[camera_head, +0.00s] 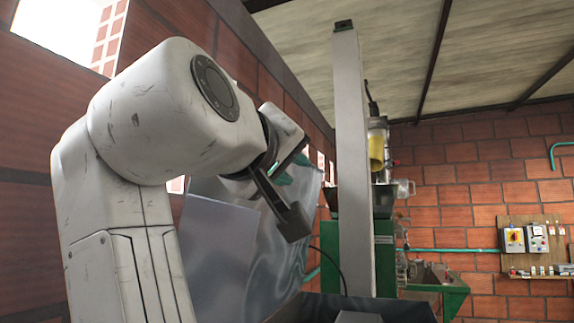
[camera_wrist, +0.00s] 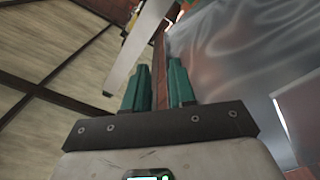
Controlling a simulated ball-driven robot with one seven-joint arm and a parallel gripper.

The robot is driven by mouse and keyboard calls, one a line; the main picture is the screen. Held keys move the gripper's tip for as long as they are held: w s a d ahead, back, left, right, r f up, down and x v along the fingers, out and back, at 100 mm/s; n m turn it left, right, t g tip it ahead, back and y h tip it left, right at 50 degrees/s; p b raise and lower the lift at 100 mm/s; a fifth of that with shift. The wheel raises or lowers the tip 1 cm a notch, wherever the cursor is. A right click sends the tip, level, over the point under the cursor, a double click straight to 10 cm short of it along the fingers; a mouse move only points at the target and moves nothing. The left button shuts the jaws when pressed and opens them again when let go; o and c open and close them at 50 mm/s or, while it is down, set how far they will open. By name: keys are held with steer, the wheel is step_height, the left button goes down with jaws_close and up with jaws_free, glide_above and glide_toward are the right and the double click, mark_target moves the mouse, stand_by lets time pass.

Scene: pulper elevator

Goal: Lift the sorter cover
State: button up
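A large, shiny grey metal sheet (camera_head: 272,240), which looks like the sorter cover, stands raised and tilted beside the brick wall in the head view. It fills the upper right of the wrist view (camera_wrist: 245,48). My gripper (camera_head: 292,170) is at the sheet's upper part, with its green fingers in front of it in the picture. In the wrist view the two green fingers (camera_wrist: 160,78) stand apart with a visible gap and nothing clearly held between them. The sheet's left edge shows close behind the fingers; I cannot tell whether they touch it. My arm hides part of the sheet.
A grey upright post (camera_head: 352,160) stands just right of the sheet. Behind it is a green machine (camera_head: 384,250) with a yellow part. A dark tray-like edge (camera_head: 400,309) lies at the bottom. A control board (camera_head: 535,243) hangs on the far brick wall.

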steer(key=shift+o, duration=1.4)
steer(key=b+v, duration=0.4)
steer(key=v, duration=0.6)
steer(key=shift+s+a, duration=0.15)
steer(key=shift+s, duration=0.2)
steer(key=shift+f, duration=0.1)
